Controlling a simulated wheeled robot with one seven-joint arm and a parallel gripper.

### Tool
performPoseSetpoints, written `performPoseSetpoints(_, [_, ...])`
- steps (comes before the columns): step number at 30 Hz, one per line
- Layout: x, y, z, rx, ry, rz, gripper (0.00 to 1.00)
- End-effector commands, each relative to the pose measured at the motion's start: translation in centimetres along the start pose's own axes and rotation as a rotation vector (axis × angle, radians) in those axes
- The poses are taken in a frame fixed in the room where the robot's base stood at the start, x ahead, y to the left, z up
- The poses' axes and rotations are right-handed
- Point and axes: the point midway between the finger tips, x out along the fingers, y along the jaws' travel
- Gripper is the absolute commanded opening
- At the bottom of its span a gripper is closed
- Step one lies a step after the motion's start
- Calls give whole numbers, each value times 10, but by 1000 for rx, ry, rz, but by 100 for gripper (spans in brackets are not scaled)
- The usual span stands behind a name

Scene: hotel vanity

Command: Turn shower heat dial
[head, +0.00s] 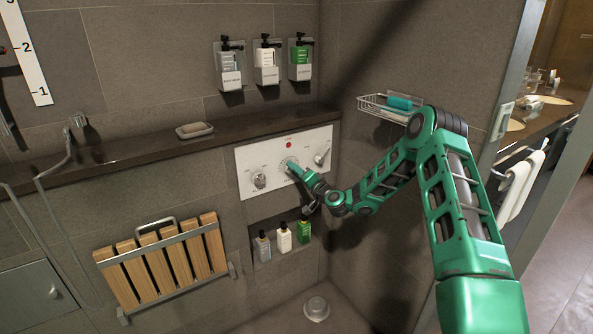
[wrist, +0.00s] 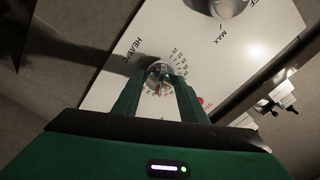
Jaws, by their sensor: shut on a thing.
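The white control panel (head: 247,160) is on the back wall below the ledge. Its middle dial (head: 287,161) has a ring of marks and is partly hidden by my gripper (head: 294,168). In the wrist view the heat dial (wrist: 158,72) is a round metallic knob beside the word HEAT, with numbers around it. The fingers of my gripper (wrist: 160,82) reach to both sides of this dial and are shut on it. The lower part of the dial is hard to see between the fingers.
A left knob (head: 259,180) and a right knob (head: 322,156) flank the dial. Bottles (head: 284,238) stand in a niche below. A folded wooden seat (head: 160,262) is at left, a wire basket (head: 375,106) at upper right. The floor below is mostly clear.

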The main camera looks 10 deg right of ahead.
Motion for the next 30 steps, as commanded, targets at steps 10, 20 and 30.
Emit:
performPoseSetpoints(10, [0,-3,3,239,-5,-4,16])
performPoseSetpoints(20, [1,-3,4,334,-7,-5,16])
performPoseSetpoints(30, [1,-4,4,344,-8,-6,16])
